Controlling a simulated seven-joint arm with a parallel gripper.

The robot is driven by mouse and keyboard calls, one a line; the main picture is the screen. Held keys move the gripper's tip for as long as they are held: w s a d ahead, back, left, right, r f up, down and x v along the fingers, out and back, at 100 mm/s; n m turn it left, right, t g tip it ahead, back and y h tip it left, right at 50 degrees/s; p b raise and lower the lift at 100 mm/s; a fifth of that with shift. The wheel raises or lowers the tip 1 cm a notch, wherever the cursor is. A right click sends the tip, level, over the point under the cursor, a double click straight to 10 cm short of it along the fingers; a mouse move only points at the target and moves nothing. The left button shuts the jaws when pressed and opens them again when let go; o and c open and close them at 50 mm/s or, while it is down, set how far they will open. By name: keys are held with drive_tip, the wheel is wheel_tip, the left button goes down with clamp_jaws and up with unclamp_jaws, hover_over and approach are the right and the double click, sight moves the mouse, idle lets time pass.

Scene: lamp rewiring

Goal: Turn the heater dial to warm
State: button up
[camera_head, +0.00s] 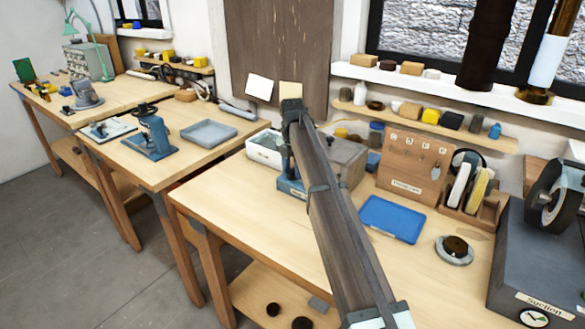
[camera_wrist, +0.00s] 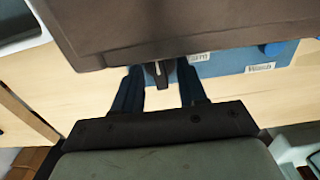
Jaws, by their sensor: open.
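The heater appears to be the grey box on a blue base (camera_head: 290,187), partly hidden behind my arm in the head view. A dark dial with a pointer-like grip (camera_wrist: 161,72) shows between the fingertips of my gripper (camera_wrist: 160,78). My gripper is open, with one finger on each side of the dial and a visible gap beside each. In the head view the fingers are hidden. A dark brown surface covers the top of the wrist view.
A blue tray (camera_head: 393,219) and a round metal piece with a dark centre (camera_head: 455,250) lie to the right on the bench. A white tub (camera_head: 265,150) stands left of the heater. A wooden tool board (camera_head: 408,165) stands behind the tray. The bench's front left is clear.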

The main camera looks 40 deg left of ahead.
drive_tip(key=shift+c, duration=0.4)
clamp_jaws()
drive_tip(key=shift+m, duration=0.4)
drive_tip(key=m, duration=1.3)
drive_tip(key=shift+m, duration=2)
